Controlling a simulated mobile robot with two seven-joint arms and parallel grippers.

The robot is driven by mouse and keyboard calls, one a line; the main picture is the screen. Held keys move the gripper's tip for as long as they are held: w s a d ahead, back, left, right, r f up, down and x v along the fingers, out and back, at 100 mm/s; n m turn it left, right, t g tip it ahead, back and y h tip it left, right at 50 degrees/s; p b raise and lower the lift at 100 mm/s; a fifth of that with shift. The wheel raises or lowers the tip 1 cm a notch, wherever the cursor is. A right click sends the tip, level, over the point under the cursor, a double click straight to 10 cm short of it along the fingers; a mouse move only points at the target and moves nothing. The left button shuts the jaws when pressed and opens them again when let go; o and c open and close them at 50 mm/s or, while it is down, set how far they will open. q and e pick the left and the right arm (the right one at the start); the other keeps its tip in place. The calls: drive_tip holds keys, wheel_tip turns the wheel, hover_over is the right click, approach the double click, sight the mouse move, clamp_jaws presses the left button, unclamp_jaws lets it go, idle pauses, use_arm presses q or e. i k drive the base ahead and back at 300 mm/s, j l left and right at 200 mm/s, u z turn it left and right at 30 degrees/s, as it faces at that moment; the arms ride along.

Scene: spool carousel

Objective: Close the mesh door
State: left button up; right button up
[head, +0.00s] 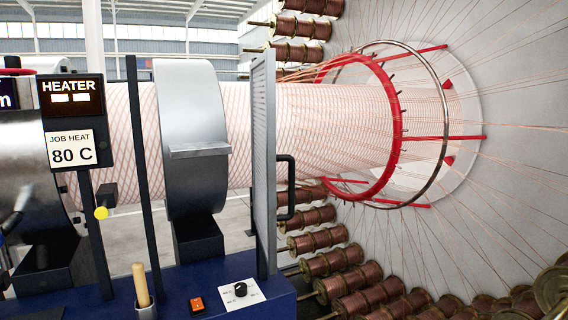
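Between the post and the door, the silver heater ring (190,135) is uncovered. The door's foot is by the right end of the blue base. Neither of my grippers is in the head view.
The blue base (225,273) carries a black knob on a white plate (240,294), an orange switch (197,305) and a wooden-handled tool (141,285). A heater display (72,97) stands at left. Right of the door are a red ring (396,120), many threads and copper spools (333,262).

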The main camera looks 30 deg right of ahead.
sight(264, 137)
drive_tip(key=l, duration=0.75)
drive_tip(key=k+l, duration=0.1)
drive_tip(key=l, duration=0.7)
